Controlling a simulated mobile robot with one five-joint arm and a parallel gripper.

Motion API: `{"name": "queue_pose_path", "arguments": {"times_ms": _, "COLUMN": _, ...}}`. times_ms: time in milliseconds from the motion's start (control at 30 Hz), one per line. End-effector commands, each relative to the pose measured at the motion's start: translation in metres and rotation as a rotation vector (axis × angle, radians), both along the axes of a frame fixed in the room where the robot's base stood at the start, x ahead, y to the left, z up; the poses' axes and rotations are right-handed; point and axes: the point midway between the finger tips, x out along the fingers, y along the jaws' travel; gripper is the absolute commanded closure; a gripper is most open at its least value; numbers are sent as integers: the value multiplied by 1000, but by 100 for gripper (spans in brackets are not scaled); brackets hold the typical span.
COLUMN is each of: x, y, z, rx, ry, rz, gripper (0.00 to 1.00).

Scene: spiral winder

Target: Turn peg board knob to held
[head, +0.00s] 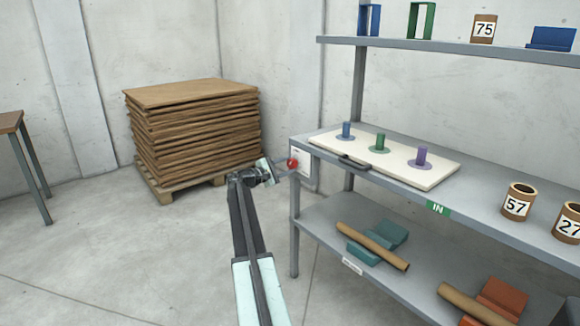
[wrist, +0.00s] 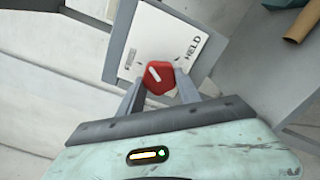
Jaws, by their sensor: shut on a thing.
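The red knob (wrist: 158,76) sits on a white plate (wrist: 190,42) with a grey surround. The word HELD is printed on the plate beside the knob. A white pointer line shows on the knob's face, slanted in the picture. My gripper (wrist: 159,92) is shut on the knob, one finger on each side. In the head view the red knob (head: 292,164) is at the left end of the shelf unit, and my gripper (head: 281,168) reaches it from the left. The peg board (head: 425,177) lies on the middle shelf with a blue, a green and a purple peg.
The shelf unit (head: 390,200) fills the right side, with numbered tubes (head: 517,202) on its middle shelf and cradles (head: 378,243) below. A stack of brown sheets (head: 190,130) on a pallet stands behind my arm.

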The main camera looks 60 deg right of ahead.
Motion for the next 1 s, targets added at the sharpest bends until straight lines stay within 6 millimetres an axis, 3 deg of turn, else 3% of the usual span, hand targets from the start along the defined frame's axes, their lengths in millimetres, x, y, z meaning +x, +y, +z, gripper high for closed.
{"name": "queue_pose_path", "arguments": {"times_ms": 1000, "x": -6, "y": -1, "z": 3, "rx": -300, "ry": -917, "rz": -17, "gripper": 100}}
